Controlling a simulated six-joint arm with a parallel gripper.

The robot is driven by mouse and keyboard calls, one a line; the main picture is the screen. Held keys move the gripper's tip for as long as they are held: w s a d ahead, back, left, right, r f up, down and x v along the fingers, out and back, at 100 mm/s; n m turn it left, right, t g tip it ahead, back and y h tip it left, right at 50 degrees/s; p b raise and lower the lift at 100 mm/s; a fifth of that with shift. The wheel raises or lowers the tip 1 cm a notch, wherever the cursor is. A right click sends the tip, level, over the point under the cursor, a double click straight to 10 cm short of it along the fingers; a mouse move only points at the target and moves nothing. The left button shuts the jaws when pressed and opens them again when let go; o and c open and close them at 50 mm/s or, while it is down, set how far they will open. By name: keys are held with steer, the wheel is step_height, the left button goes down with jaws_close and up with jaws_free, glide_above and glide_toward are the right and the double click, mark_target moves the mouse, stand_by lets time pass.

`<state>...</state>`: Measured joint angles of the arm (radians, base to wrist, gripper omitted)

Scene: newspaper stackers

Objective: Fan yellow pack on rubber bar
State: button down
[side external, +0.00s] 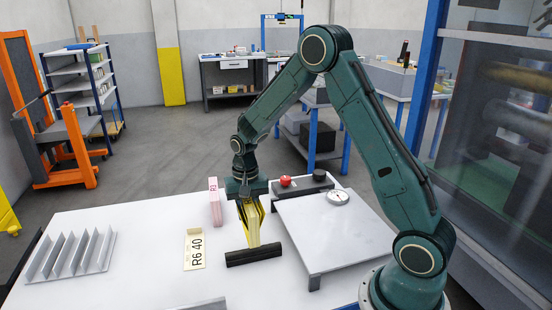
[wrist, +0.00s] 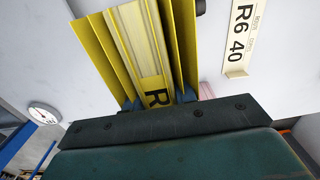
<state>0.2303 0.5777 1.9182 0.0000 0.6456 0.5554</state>
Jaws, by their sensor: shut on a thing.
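The yellow pack (side external: 252,226) hangs upright below my gripper (side external: 250,203), which is shut on its upper part. In the wrist view the pack (wrist: 140,45) shows several yellow leaves spread apart, with gaps on both sides of a paler middle part. Part of a black "R" shows on that middle part near my fingers. The black rubber bar (side external: 254,255) lies on the white table directly below the pack. The pack's lower edge meets the bar in the side view; I cannot tell whether it presses on it. Most of the bar is hidden in the wrist view.
A label card reading "R6 40" (side external: 195,249) lies left of the bar. A pink pack (side external: 215,203) stands behind it. A grey slotted rack (side external: 72,254) is at the left. A raised grey plate (side external: 335,235), dial gauge (side external: 338,198) and red-button box (side external: 302,185) are at the right.

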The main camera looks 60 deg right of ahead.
steer(key=shift+r, duration=2.3)
